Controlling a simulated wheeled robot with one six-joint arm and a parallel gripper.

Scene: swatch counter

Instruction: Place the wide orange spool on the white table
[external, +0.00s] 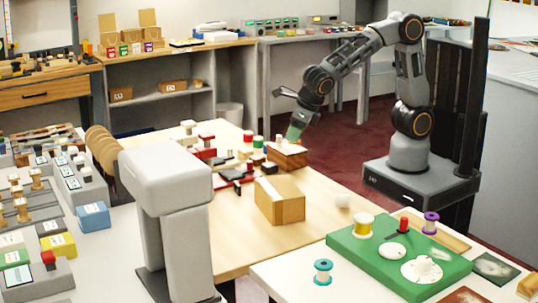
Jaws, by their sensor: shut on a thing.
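My gripper (296,128) points down over the far right part of the wooden table, above a brown wooden box (286,155). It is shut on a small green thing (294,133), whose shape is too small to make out. The white table (285,272) is at the lower right. On its green board (408,262) stands a yellow-gold spool (363,226) with pale ends, upright. It is the nearest to orange of the spools I can make out, and my gripper is well away from it.
A teal spool (323,271) stands on bare white table left of the board; a purple spool (431,222) stands at its back. A grey post (175,215) stands in front.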

